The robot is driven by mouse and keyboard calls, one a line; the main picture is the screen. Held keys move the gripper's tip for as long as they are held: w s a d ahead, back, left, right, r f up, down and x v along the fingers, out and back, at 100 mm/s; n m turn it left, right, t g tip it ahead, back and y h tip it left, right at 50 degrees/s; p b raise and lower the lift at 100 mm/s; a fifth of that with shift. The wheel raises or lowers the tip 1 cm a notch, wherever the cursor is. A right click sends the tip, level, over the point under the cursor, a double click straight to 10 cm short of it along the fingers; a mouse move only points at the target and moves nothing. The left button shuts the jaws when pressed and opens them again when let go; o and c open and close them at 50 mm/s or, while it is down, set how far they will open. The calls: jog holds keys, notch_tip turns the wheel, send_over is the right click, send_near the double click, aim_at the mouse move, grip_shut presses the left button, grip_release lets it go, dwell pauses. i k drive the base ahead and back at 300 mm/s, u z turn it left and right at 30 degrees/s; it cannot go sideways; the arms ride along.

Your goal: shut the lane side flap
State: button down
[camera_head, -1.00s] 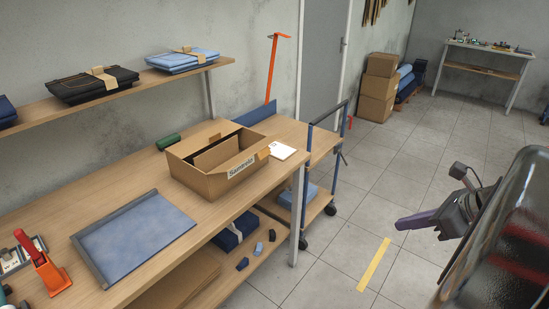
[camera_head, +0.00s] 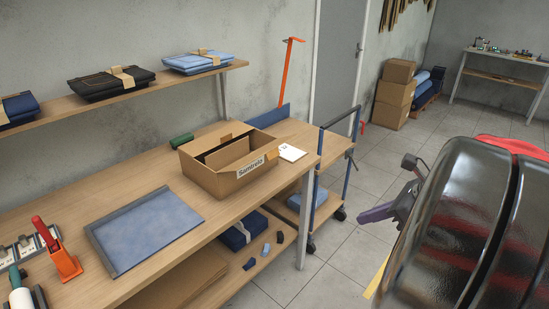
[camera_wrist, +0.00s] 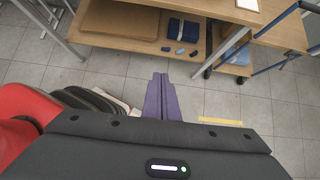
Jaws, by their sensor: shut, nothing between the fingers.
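A cardboard box (camera_head: 215,178) with a white "Samtrelo" label stands open at the top on the workbench. Its cardboard panels (camera_head: 228,153) slant around and inside the opening; I cannot tell which one is the lane side flap. Small tan pieces show at its back rim and right corner. My gripper (camera_head: 364,217) is to the right of the bench, over the floor, apart from the box. Its purple fingers (camera_wrist: 162,98) lie together, empty, in the wrist view. The box is not in the wrist view.
The workbench (camera_head: 100,280) carries a blue mat (camera_head: 145,230), an orange-red tool (camera_head: 62,258) and a green roll (camera_head: 182,139). A blue-framed trolley (camera_head: 347,165) stands beyond its right end. A shelf (camera_head: 150,88) with folded clothes runs above. The floor between bench and arm is clear.

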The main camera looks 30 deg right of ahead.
aim_at(270, 154)
jog(key=u, duration=0.1)
jog(key=i, duration=0.95)
jog(key=z, duration=0.05)
